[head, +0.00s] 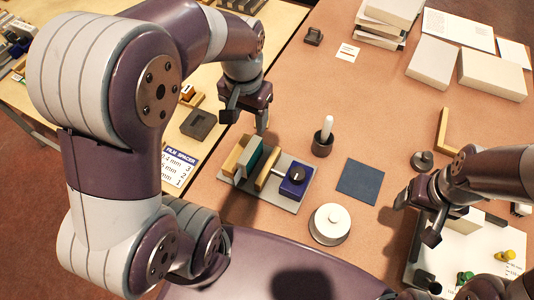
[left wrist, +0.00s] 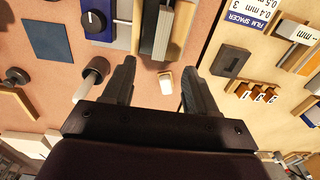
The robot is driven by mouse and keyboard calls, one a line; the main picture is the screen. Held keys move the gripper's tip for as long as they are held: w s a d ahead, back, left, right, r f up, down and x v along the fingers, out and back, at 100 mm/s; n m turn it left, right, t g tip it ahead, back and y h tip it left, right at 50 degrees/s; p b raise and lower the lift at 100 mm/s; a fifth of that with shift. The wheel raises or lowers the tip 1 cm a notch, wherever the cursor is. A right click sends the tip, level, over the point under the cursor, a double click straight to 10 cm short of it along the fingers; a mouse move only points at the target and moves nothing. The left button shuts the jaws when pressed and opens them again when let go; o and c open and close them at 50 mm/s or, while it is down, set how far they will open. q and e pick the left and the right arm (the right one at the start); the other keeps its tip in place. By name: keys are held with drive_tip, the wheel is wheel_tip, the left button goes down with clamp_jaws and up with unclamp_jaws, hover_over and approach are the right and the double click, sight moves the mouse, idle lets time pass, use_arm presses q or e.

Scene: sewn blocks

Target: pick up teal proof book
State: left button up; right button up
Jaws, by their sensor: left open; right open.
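The teal proof book (head: 248,158) stands upright in a grey-based press (head: 290,200), between wooden blocks, in the head view. My left gripper (head: 247,120) is open and empty, above and just behind the book. Its spread fingers also show in the left wrist view (left wrist: 158,70), with a small pale object (left wrist: 165,83) seen between them. My right gripper (head: 416,219) is open at the right, far from the book.
A dark cup with a white-handled tool (head: 322,143), a blue square (head: 360,181) and a white round pot (head: 330,224) lie right of the press. A blue knobbed block (head: 294,181) is on the press. A film spacer card (head: 178,165) lies left.

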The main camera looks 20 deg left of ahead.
use_arm(q)
hover_over(250, 150)
drive_tip(key=f, duration=0.6)
drive_tip(key=shift+s+f, duration=0.35)
drive_tip(key=shift+s, duration=0.05)
drive_tip(key=f, duration=0.1)
drive_tip(key=f+p, duration=0.1)
drive_tip(key=f, duration=0.3)
drive_tip(key=shift+w+p, duration=0.35)
drive_tip(key=shift+w, duration=0.05)
drive_tip(key=shift+f, duration=0.4)
clamp_jaws()
